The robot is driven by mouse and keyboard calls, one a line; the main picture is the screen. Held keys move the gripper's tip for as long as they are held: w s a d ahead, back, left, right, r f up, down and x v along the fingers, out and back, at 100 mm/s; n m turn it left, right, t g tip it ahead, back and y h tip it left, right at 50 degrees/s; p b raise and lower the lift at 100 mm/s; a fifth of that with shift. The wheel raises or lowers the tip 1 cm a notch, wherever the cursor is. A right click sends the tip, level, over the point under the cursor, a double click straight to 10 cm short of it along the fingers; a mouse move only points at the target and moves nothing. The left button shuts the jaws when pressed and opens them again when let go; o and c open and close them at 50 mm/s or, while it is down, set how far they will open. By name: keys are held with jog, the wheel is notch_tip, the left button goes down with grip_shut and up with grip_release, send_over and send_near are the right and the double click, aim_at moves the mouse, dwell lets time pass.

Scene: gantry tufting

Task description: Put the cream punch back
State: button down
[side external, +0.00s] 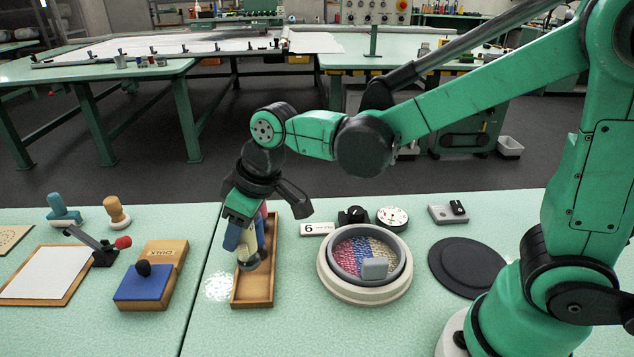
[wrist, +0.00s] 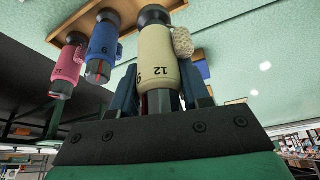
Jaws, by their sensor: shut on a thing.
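My gripper (side external: 243,212) is shut on the cream punch (wrist: 159,55), which carries a dark "12". The punch (side external: 247,242) is close to upright, its dark end down over the near half of the narrow wooden tray (side external: 272,285). That end is at the tray floor or just above it; I cannot tell which. The tray's edge also shows in the wrist view (wrist: 72,20). A blue punch (wrist: 102,45) and a pink punch (wrist: 69,65) stand in the tray beside the cream one. In the side view they are mostly hidden behind my gripper.
Right of the tray are a round hoop (side external: 335,285) with coloured tufting and a grey block (side external: 375,268), a "6" card (side external: 316,229), dials (side external: 392,217) and a black disc (side external: 467,267).

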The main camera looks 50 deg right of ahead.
aim_at(245, 254)
jog(key=shift+f, duration=2.65)
jog(key=shift+f, duration=0.15)
jog(key=shift+c, duration=2.1)
grip_release()
jog(key=v, duration=1.2)
jog(key=s+d+f+m+t+h, duration=0.2)
jog(key=s+d+m+t, duration=0.1)
jog(key=d, duration=0.6)
jog(key=s+m, duration=0.1)
jog(key=m, duration=0.1)
jog(key=shift+m, duration=0.3)
jog(key=shift+s+f, duration=0.1)
jog(key=shift+f, duration=0.05)
